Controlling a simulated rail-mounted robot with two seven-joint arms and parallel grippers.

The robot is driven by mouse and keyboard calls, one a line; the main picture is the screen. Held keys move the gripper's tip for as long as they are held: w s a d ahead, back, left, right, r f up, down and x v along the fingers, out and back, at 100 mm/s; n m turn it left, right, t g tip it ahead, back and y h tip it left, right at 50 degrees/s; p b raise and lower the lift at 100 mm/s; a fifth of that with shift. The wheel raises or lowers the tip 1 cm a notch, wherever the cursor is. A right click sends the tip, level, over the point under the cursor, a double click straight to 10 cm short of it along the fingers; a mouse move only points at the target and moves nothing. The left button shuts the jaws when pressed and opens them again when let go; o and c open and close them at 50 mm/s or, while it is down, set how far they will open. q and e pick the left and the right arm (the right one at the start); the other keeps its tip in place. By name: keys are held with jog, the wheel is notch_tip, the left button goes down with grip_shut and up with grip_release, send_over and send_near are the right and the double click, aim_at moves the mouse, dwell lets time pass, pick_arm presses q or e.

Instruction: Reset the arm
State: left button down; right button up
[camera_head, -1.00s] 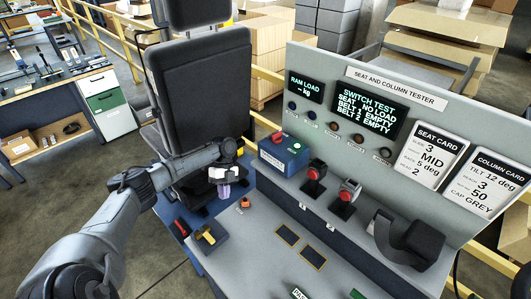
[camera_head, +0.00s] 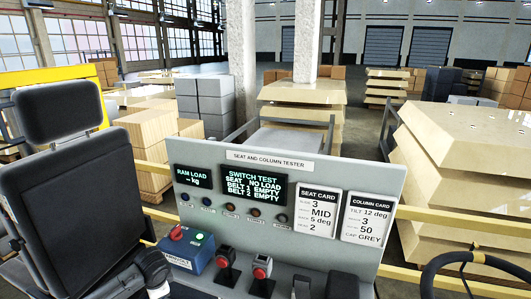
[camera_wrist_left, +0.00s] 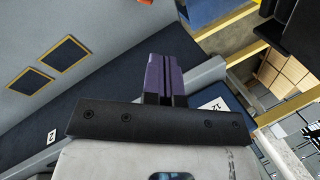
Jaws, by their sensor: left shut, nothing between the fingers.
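My left gripper (camera_wrist_left: 166,76) shows in the left wrist view with its purple fingers together and nothing between them. It hangs over the trolley bench, apart from the things around it. In the head view only part of my left arm (camera_head: 152,268) shows at the bottom edge, in front of the seat; the fingers are out of that picture. My right gripper is in neither view.
The black seat (camera_head: 72,200) stands at the left. The tester panel (camera_head: 282,165) rises in the middle, with a blue box (camera_head: 188,250) and two red-button switches before it. A steering wheel (camera_head: 474,262) is at the right. Yellow rails and stacked boxes lie behind.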

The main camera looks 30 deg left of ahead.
pick_arm(q)
jog(key=s+d+r+t, duration=0.15)
jog(key=d+t, duration=0.25)
jog(key=d, duration=0.7)
jog(key=s+d+t, duration=0.2)
jog(key=d+t, duration=0.1)
jog(key=d, duration=0.9)
jog(key=s+d+f+n+g+h, duration=0.1)
jog(key=s+d+f, duration=0.25)
jog(key=s, duration=0.35)
jog(key=s+d+f+n+g+h+p, duration=0.1)
jog(key=s+d+f+g+h, duration=0.2)
jog(key=s, duration=0.4)
jog(key=s+d+f+n, duration=0.1)
jog(key=s+d+f, duration=0.25)
jog(key=s, duration=0.45)
notch_tip(320, 180, up, 27)
jog(key=p, duration=2.6)
jog(key=shift+w+d+r, duration=0.2)
jog(key=shift+w, duration=0.2)
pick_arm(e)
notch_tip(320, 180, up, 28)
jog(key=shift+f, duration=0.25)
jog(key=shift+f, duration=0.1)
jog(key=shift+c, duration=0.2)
